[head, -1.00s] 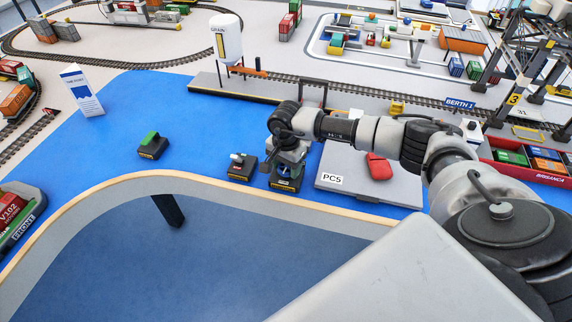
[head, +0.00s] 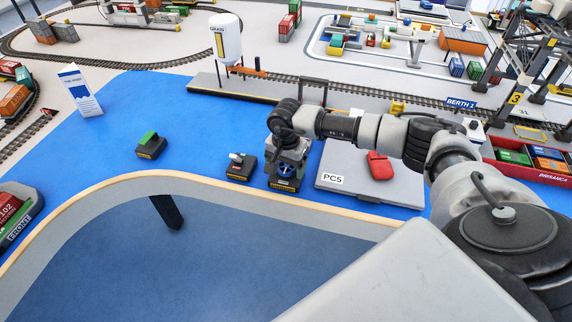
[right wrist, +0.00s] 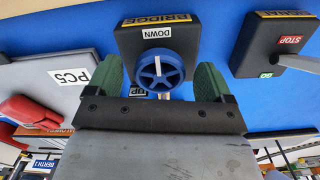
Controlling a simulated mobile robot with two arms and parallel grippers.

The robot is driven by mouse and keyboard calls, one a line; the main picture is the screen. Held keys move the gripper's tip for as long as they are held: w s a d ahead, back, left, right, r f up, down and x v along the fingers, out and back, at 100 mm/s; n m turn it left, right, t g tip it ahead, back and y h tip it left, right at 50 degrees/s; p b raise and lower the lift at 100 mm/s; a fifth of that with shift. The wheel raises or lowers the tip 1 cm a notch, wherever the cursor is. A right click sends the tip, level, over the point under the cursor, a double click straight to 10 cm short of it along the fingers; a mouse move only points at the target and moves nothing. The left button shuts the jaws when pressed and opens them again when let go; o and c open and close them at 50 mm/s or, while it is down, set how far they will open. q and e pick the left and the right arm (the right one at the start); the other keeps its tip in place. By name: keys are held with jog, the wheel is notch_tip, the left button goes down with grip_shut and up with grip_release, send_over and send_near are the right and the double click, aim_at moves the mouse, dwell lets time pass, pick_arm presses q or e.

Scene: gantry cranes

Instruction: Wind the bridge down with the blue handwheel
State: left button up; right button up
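The blue handwheel (head: 287,170) sits on a dark control box labelled BRIDGE (right wrist: 172,17) on the blue table. In the right wrist view the handwheel (right wrist: 160,70) has a white mark pointing towards the DOWN label (right wrist: 156,32); another label below it is partly covered. My right gripper (right wrist: 158,80) is open, with a green finger on each side of the handwheel and a gap to both. In the head view my right gripper (head: 288,160) is over the box, and the wheel partly shows below it. My left gripper is not in view.
A box with a STOP/GO lever (head: 242,166) stands close left of the bridge box. A box with a green top (head: 151,146) is further left. A grey PC5 panel (head: 365,187) with a red piece (head: 379,165) lies to the right. The blue surface further left is mostly clear.

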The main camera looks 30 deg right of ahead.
aim_at(286, 167)
notch_tip(286, 167, up, 11)
jog(key=b, duration=0.1)
dwell(0.5)
jog(key=shift+f, duration=0.15)
dwell(0.8)
